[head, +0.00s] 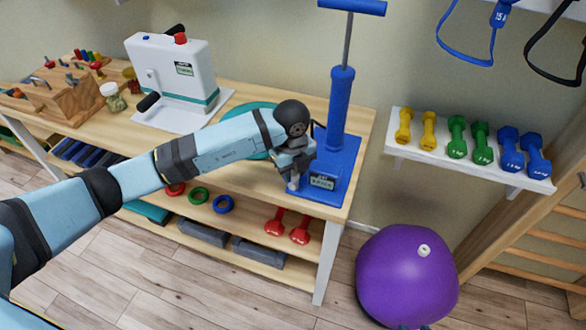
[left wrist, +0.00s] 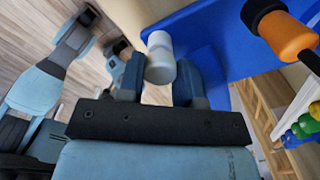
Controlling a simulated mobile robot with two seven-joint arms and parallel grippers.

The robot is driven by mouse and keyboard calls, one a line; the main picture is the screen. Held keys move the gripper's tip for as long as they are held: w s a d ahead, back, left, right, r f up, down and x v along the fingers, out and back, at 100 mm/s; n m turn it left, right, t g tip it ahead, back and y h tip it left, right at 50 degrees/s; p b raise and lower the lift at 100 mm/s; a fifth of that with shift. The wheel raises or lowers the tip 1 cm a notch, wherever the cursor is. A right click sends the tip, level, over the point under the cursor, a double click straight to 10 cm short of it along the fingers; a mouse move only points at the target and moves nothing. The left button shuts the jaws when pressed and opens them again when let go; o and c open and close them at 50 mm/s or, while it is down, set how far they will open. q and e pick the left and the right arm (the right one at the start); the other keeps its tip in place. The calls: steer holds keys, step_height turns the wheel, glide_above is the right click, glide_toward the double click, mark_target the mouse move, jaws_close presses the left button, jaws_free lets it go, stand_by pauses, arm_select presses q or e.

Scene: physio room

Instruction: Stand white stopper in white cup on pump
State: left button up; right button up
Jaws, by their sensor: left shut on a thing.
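The blue pump (head: 342,120) stands at the right end of the wooden bench, with its base (head: 347,160) flat on the top. My left gripper (head: 293,176) is at the front left edge of that base. It is shut on the white stopper, whose white end shows just under the fingers. In the left wrist view the stopper (left wrist: 160,68) sits between the two fingers beside the blue base (left wrist: 215,35). I cannot make out the white cup apart from the stopper. Small dark tips (head: 415,327) at the bottom edge may be my right gripper.
A white machine (head: 175,70) and a wooden block of pegs (head: 62,97) stand further left on the bench. A purple ball (head: 405,280) with a white plug rests on the floor at right. A wall shelf (head: 470,165) holds several dumbbells.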

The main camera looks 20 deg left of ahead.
steer(key=shift+w+a+r, duration=0.2)
steer(key=shift+w, duration=0.15)
arm_select(q)
steer(key=shift+f, duration=0.25)
arm_select(e)
steer(key=shift+w, duration=0.1)
arm_select(q)
steer(key=shift+f, duration=0.1)
steer(key=o, duration=0.8)
steer(key=shift+o, duration=0.8)
steer(key=shift+s+a, duration=0.1)
arm_select(e)
steer(key=shift+s+d+f, duration=0.1)
steer(key=shift+s+f, duration=0.15)
steer(key=shift+s, duration=0.25)
arm_select(q)
steer(key=shift+c, duration=0.3)
arm_select(e)
steer(key=shift+w+a+r, duration=0.2)
steer(key=shift+w+r, duration=0.05)
steer(key=shift+w, duration=0.15)
